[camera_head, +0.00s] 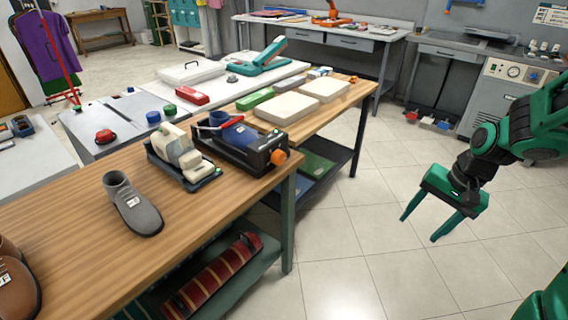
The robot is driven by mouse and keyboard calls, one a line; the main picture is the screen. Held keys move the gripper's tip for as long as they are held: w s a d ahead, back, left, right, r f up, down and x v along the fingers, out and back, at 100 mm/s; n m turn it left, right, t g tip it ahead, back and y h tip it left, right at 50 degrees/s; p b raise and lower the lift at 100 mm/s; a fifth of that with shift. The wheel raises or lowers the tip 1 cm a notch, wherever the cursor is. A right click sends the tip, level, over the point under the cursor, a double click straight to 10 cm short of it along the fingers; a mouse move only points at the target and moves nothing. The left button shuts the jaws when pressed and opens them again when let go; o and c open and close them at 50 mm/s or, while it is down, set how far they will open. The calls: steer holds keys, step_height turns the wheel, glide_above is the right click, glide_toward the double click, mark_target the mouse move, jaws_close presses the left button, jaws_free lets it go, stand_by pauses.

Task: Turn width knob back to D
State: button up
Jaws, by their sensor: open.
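A black shoe-stretching device (248,150) sits at the right end of the wooden table, with a blue shoe (236,133) in it and a red lever (220,123) across the top. An orange knob (279,157) sticks out of its right end; it appears to be the width knob. Any letters or pointer on it are too small to read. My gripper (419,229) hangs over the open floor to the right of the table, well apart from the knob. Its two green fingers are spread and empty, pointing down.
A cream device (182,153) stands left of the stretcher on the wooden table (75,212). A grey shoe (132,205) and a brown shoe (16,284) are further left. Behind, another table holds pale blocks (286,108). The tiled floor (345,245) between table and arm is clear.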

steer(key=w+a+f+m+y, duration=0.25)
steer(key=w+a+f, duration=0.3)
steer(key=a, duration=0.35)
steer(key=m+t+y, duration=0.9)
steer(key=m+y, duration=0.1)
steer(key=m, duration=0.6)
glide_toward(283, 160)
steer(key=x, duration=0.8)
steer(key=shift+w+a, duration=0.15)
steer(key=shift+a, duration=0.2)
steer(key=c, duration=1)
